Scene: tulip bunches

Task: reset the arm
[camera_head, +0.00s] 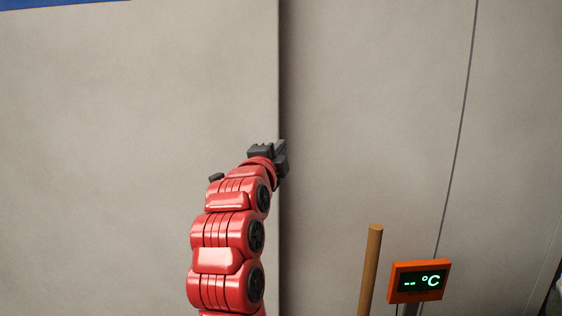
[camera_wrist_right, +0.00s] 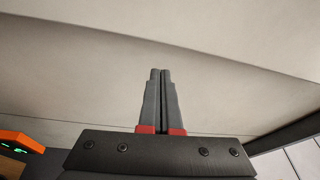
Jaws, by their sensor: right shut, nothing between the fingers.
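My right arm is red and reaches up through the middle of the head view. Its dark gripper (camera_head: 279,150) is at the top of the arm, in front of the grey-beige wall. In the right wrist view the two grey fingers of the gripper (camera_wrist_right: 160,72) lie side by side, shut, with nothing held between them. They point toward the plain wall; whether they touch it cannot be told. My left gripper is not in view.
A grey-beige wall (camera_head: 130,140) fills most of the head view, with a vertical edge near the gripper. A wooden pole (camera_head: 370,270) stands at lower right beside an orange temperature display (camera_head: 419,281). The display also shows in the wrist view (camera_wrist_right: 20,139).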

